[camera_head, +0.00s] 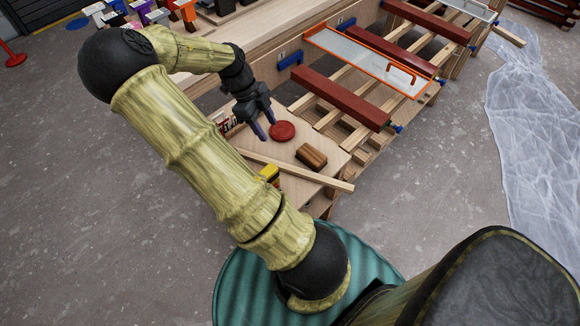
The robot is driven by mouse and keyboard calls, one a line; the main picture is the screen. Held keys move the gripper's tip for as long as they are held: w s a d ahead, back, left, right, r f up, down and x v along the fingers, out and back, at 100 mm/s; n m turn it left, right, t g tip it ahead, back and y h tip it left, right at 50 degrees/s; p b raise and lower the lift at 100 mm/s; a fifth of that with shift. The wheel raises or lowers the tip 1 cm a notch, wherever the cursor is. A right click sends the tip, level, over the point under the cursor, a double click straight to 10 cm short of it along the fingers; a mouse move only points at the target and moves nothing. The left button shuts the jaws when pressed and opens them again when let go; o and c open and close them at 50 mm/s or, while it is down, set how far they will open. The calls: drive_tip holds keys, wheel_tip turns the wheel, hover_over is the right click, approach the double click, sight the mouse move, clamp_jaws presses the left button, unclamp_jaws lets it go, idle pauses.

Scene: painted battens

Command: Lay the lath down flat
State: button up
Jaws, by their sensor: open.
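A long pale wooden lath (315,176) runs along the near side of the light wooden board (290,151).
A red round object (282,131) is just right of my gripper. A brown block (311,156) sits between it and the lath. A yellow object (269,173) is at the lath's near side. Dark red battens (340,98) lie on slats behind.

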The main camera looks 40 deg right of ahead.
drive_tip(key=b, duration=0.3)
hover_over(290, 167)
drive_tip(key=w+a, duration=0.1)
drive_tip(key=w, duration=0.1)
drive_tip(key=f, duration=1.1)
drive_tip(key=shift+a+f, duration=0.2)
drive_tip(key=b+x, duration=0.1)
drive_tip(key=x, duration=0.4)
drive_tip(key=shift+f, duration=0.15)
clamp_jaws()
